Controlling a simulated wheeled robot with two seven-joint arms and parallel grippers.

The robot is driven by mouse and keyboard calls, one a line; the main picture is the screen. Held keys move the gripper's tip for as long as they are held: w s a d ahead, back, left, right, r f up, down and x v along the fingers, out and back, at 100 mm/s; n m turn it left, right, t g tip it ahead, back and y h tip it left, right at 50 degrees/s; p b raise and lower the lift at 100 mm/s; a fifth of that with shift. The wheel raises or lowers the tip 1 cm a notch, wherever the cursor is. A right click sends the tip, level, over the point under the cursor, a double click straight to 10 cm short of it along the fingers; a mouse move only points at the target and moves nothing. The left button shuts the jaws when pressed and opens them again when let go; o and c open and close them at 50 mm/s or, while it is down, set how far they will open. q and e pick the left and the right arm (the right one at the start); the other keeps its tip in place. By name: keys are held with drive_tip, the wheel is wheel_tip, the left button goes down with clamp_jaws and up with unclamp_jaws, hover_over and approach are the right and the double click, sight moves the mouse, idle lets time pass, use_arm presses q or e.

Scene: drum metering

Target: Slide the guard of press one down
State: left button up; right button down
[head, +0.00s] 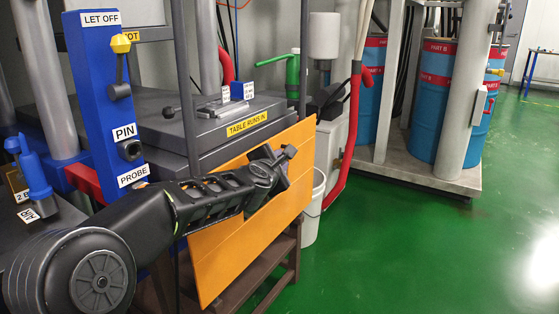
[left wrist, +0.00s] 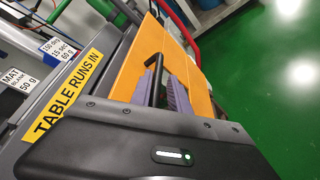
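The guard is an orange panel (head: 240,250) standing across the front of the press, below the TABLE RUNS IN label; its orange face also shows in the left wrist view (left wrist: 200,98). My left gripper (head: 282,160) is at the upper part of the panel. In the left wrist view its two grey-purple fingers (left wrist: 162,92) are apart, with a black handle bar (left wrist: 157,68) between them. A gap shows between the bar and the right finger, so the fingers do not appear closed on it. My right gripper is in neither view.
A blue post (head: 98,90) labelled LET OFF, PIN and PROBE stands left of the guard. A white bucket (head: 313,215) is just right of the panel. Blue drums (head: 432,95) stand in a frame at the back. The green floor (head: 420,260) on the right is clear.

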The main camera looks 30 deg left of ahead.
use_arm(q)
drive_tip(key=shift+s+d+r, duration=0.1)
drive_tip(key=shift+s+r, duration=0.05)
drive_tip(key=shift+s, duration=0.05)
drive_tip(key=p+v, duration=0.1)
drive_tip(key=v, duration=0.6)
drive_tip(key=shift+s+p, duration=0.2)
drive_tip(key=shift+p, duration=0.15)
idle(0.3)
